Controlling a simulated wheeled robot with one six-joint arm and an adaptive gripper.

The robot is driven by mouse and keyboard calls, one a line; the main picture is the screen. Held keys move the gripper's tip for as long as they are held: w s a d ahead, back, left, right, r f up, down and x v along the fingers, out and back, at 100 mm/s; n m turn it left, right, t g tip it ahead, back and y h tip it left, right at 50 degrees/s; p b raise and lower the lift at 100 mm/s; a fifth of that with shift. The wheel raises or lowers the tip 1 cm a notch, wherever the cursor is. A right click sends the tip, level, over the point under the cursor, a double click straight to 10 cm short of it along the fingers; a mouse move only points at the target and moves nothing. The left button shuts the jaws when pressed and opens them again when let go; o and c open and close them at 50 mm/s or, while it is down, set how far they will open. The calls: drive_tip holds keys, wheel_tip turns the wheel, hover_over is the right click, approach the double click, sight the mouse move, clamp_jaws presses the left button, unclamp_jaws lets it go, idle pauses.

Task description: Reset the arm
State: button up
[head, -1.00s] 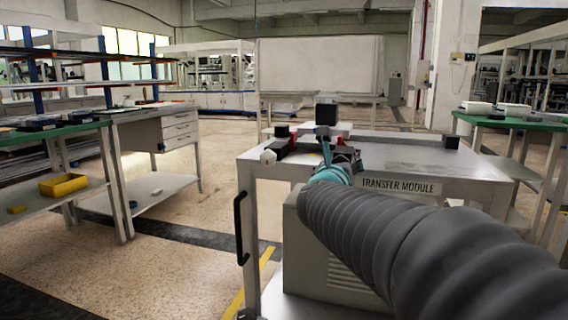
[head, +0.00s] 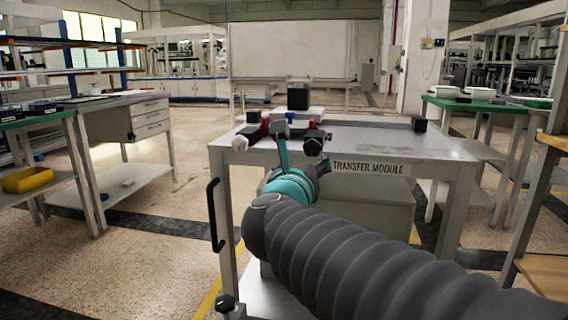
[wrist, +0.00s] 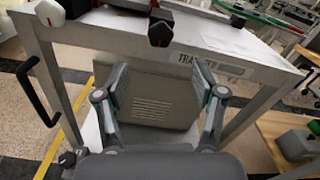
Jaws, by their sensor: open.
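My gripper (head: 302,152) is in front of the near edge of the transfer module table (head: 375,140), at the end of my grey sleeved arm. In the wrist view my gripper (wrist: 161,78) has its two fingers spread wide apart with nothing between them. Beyond the fingers are the table's front edge and a grey vented box (wrist: 150,100) beneath the tabletop. The gripper is clear of the parts on the table.
A black part (wrist: 160,28) and a white-ended part (wrist: 50,13) lie at the table's near edge. A black block (head: 298,96) stands farther back. A black handle (head: 215,215) is at the table's left side. A wooden shelf (head: 545,200) stands close on the right.

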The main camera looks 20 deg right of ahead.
idle(0.3)
drive_tip(key=w+a+f+n+t+y, duration=0.1)
drive_tip(key=w+a+f+n+y, duration=0.1)
drive_tip(key=a+n+y, duration=0.55)
drive_tip(key=w+a+f+n+t+y, duration=0.15)
drive_tip(key=a+n, duration=0.25)
drive_tip(key=n, duration=0.6)
drive_tip(key=s+a+f+n+g+y+p, duration=0.2)
drive_tip(key=s+a+f+n+g+y, duration=0.4)
drive_tip(key=n, duration=0.6)
drive_tip(key=s+d+f+n+g+h+p, duration=0.2)
drive_tip(key=s+f+n+g+p, duration=0.15)
drive_tip(key=s+f+n, duration=0.4)
drive_tip(key=s+d+r+n+g+h+p, duration=0.2)
drive_tip(key=s+d+p, duration=0.3)
drive_tip(key=s, duration=0.3)
drive_tip(key=shift+d+r+n+h, duration=0.4)
drive_tip(key=shift+d+r+h, duration=0.1)
drive_tip(key=shift+r, duration=0.15)
